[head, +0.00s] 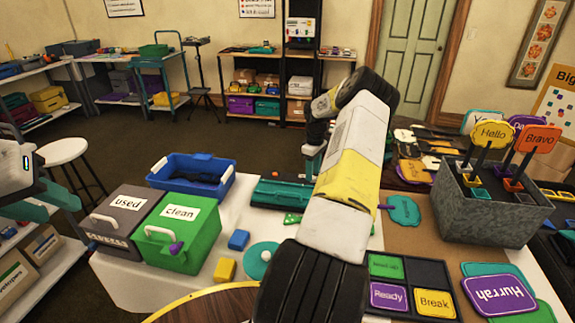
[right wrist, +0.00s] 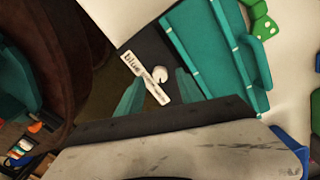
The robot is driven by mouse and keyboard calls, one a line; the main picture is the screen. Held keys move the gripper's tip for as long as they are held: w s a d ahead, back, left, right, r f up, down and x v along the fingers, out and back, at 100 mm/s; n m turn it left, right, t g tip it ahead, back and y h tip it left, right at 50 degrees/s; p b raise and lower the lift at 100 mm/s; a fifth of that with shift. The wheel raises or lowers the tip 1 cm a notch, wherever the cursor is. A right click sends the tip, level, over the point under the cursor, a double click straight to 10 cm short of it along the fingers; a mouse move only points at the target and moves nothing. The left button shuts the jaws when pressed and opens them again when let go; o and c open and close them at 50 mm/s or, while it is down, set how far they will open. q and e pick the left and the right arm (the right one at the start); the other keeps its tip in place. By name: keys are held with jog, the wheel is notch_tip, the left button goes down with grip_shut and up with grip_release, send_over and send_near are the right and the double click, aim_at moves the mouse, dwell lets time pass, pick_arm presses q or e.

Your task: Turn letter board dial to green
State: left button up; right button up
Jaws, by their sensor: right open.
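In the right wrist view, a small white dial knob (right wrist: 157,74) sits on a dark panel (right wrist: 150,48). A white strip beside it reads "blue" (right wrist: 131,63); lettering further along the strip is too small to read. No green marking on it can be made out. My right gripper (right wrist: 158,94) is open, its two teal fingers on either side of the dial's lower end, with no clear contact. In the head view, my right gripper (head: 313,163) points down behind the teal case, and my forearm hides much there. My left gripper (head: 45,205) is at the left edge, open and empty.
A teal case (head: 275,193) lies close beside the dial. Blue bin (head: 190,165), grey "used" box (head: 115,225) and green "clean" box (head: 185,240) stand at the table's left. Sign tiles (head: 410,290) and a grey sign planter (head: 490,215) are at right.

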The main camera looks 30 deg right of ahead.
jog(key=shift+f, duration=0.95)
grip_shut()
jog(key=shift+m, duration=0.3)
jog(key=m, duration=0.4)
jog(key=shift+m, duration=0.4)
jog(key=m, duration=0.6)
jog(key=shift+m, duration=0.3)
